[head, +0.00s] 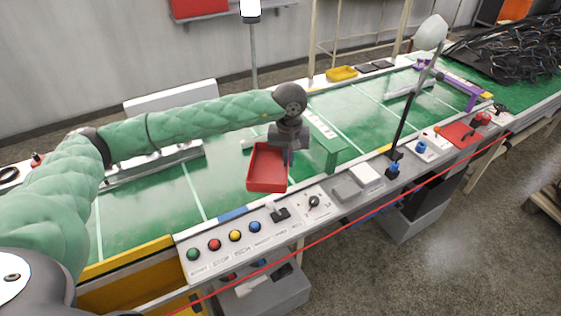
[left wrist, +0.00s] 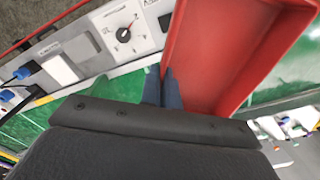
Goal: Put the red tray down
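The red tray (head: 267,172) is over the green conveyor belt, close to the near edge beside the button panel. My left gripper (head: 288,155) comes down at its right side. In the left wrist view the gripper's two fingers (left wrist: 163,90) are close together at the edge of the red tray (left wrist: 225,55), with the tray's wall between them. The tray looks empty. I cannot tell whether its bottom touches the belt. My right gripper is in neither view.
The control panel (head: 235,238) with coloured buttons and a knob runs along the near edge. A green block-like housing (head: 328,150) stands just right of the gripper. A yellow tray (head: 341,73) is at the far edge. The belt (head: 150,205) left of the red tray is clear.

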